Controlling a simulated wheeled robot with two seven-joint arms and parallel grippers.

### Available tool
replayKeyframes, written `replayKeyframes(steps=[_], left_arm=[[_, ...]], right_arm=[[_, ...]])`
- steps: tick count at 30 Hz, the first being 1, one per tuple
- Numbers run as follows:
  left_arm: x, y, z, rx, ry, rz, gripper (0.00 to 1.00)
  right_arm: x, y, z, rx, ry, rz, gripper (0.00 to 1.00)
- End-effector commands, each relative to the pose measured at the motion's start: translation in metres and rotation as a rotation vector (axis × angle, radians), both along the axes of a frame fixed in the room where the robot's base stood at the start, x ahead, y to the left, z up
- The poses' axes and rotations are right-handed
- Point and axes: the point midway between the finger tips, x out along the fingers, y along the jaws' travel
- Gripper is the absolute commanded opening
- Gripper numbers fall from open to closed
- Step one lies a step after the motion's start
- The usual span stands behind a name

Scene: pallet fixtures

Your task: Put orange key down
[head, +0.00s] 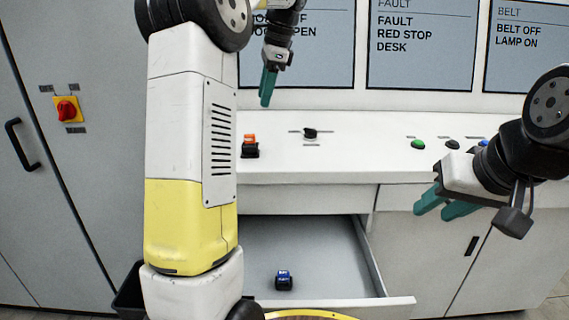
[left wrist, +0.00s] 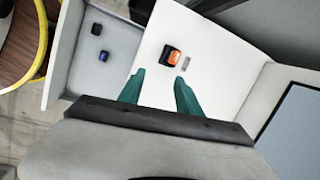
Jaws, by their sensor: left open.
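The orange key (head: 249,138) is on the white desk top (head: 350,150), with a black part directly below it. It also shows in the left wrist view (left wrist: 171,55), beyond my fingertips and apart from them. My left gripper (head: 266,90) is up above the desk, to the right of the orange key in the head view. In the left wrist view its two green fingers (left wrist: 158,83) are apart with nothing between them. My right gripper (head: 442,205) is at the right, in front of the desk front, with its fingers apart and empty.
An open drawer (head: 390,301) below the desk holds a blue key (head: 284,280); the left wrist view also shows a black piece (left wrist: 96,29) there. A black knob (head: 310,133) and a green button (head: 418,144) sit on the desk. A red switch (head: 66,109) is on the left cabinet.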

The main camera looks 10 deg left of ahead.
Motion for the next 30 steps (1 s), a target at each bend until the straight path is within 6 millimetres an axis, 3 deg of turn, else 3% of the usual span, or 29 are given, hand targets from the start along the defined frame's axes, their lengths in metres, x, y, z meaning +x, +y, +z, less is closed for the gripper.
replayKeyframes(steps=[3,8,13,18,24,30], left_arm=[[-0.043,-0.015,0.008,-0.080,-0.112,0.109,0.41],[-0.101,-0.036,0.002,-0.214,-0.243,0.281,0.41],[-0.167,-0.059,-0.021,-0.385,-0.354,0.493,0.41],[-0.227,-0.080,-0.056,-0.564,-0.431,0.718,0.41],[-0.268,-0.096,-0.091,-0.712,-0.471,0.908,0.41],[-0.279,-0.101,-0.102,-0.755,-0.477,0.967,0.41]], right_arm=[[0.000,0.000,0.000,0.000,0.000,0.000,0.35],[0.000,0.000,0.000,0.000,0.000,0.000,0.35],[0.000,0.000,0.000,0.000,0.000,0.000,0.35],[0.000,0.000,0.000,0.000,0.000,0.000,0.35],[0.000,0.000,0.000,0.000,0.000,0.000,0.35],[0.000,0.000,0.000,0.000,0.000,0.000,0.35]])
